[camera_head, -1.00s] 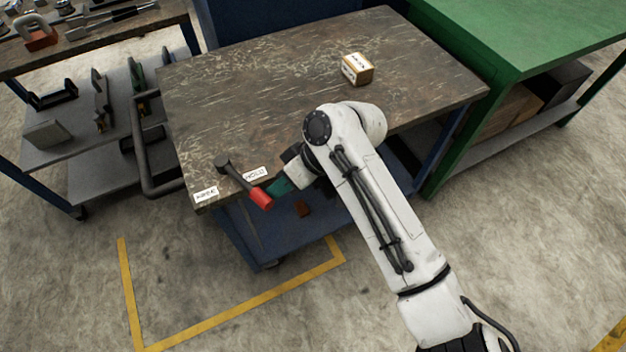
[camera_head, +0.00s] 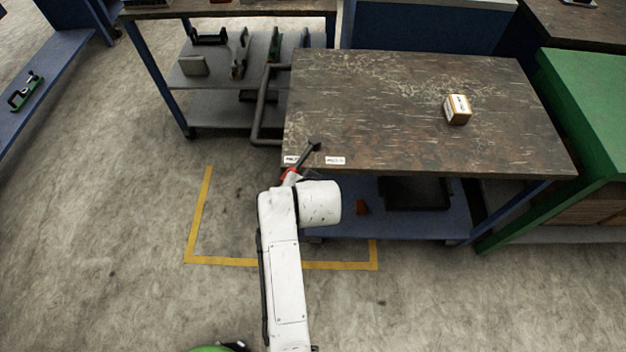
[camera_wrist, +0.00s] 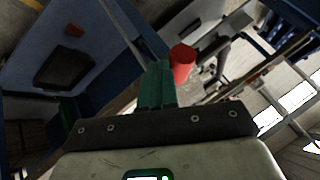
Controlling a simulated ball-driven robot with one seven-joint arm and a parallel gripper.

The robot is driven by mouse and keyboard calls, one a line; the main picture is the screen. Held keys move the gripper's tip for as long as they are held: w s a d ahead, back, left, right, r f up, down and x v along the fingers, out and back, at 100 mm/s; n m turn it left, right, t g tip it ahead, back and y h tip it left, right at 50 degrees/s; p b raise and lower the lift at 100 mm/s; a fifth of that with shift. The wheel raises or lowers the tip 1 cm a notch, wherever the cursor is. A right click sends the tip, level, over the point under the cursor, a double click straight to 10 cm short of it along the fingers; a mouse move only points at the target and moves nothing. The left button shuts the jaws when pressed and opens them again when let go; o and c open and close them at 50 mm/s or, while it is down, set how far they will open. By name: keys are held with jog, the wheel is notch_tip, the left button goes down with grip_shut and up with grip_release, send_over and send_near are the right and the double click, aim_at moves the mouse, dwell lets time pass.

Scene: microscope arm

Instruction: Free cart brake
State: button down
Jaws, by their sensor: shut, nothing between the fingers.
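The cart (camera_head: 390,85) has a worn dark top and a blue frame. Its brake lever (camera_head: 304,156) has a dark arm pivoting near the front left corner and a red grip (camera_head: 290,175) past the front edge. The lever lies beside the left label (camera_head: 291,160), which seems to read FREE; the HOLD label (camera_head: 335,160) is to its right. My gripper (camera_wrist: 157,68) has its green fingers shut and empty, right beside the red grip (camera_wrist: 183,62) in the wrist view. I cannot tell whether they touch. My arm hides the gripper in the head view.
A small box (camera_head: 457,109) sits on the cart top. A bent grey push handle (camera_head: 262,110) is at the cart's left. A green bench (camera_head: 590,85) stands close on the right, a tool shelf (camera_head: 215,75) behind left. Yellow floor tape (camera_head: 200,215) marks open floor in front.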

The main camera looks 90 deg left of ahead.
jog(key=shift+s+a, duration=0.35)
jog(key=shift+s, duration=0.65)
jog(key=shift+r+p, duration=0.1)
jog(key=shift+p, duration=0.2)
